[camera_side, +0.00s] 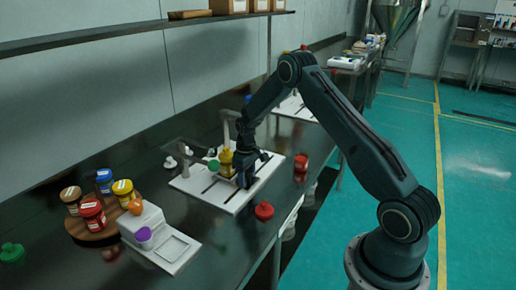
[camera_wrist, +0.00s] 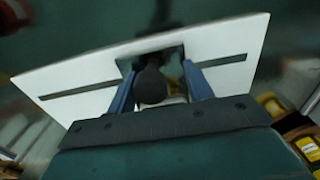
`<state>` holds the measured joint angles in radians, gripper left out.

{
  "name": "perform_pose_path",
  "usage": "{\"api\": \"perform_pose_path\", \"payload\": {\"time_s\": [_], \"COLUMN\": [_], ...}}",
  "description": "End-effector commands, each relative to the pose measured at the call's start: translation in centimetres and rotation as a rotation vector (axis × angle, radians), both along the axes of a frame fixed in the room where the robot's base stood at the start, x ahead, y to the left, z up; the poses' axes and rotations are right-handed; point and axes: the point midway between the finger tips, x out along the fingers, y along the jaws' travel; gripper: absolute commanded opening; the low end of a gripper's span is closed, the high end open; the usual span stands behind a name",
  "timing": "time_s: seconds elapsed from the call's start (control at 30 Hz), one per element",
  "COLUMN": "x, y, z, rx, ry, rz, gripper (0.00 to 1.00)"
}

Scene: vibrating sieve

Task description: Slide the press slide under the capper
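The white capper base plate (camera_side: 232,203) with dark slots lies on the dark bench in the side view. A yellow jar (camera_side: 226,163) stands on it near the capper post (camera_side: 226,130), with a green piece (camera_side: 213,166) beside it. My gripper (camera_side: 244,181) points down at the plate, right of the jar. In the wrist view, my gripper (camera_wrist: 159,68) has its two blue fingers apart on either side of a dark round knob (camera_wrist: 150,84), apparently the press slide's handle. A gap shows between knob and right finger. The rest of the slide is hidden.
A round wooden tray (camera_side: 98,232) with several capped jars and a white device (camera_side: 165,250) with orange and purple pieces stand at the left. A shelf (camera_side: 130,35) overhangs the back.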

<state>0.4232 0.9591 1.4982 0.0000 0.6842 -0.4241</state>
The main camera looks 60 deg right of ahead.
Motion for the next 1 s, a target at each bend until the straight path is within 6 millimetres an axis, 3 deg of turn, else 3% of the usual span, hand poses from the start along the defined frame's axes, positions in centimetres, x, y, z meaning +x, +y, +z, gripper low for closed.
{"api": "perform_pose_path", "payload": {"time_s": [1.0], "x": [0.0], "y": [4.3], "z": [0.0], "rx": [0.000], "ry": [0.000], "rz": [0.001], "gripper": [0.51]}}
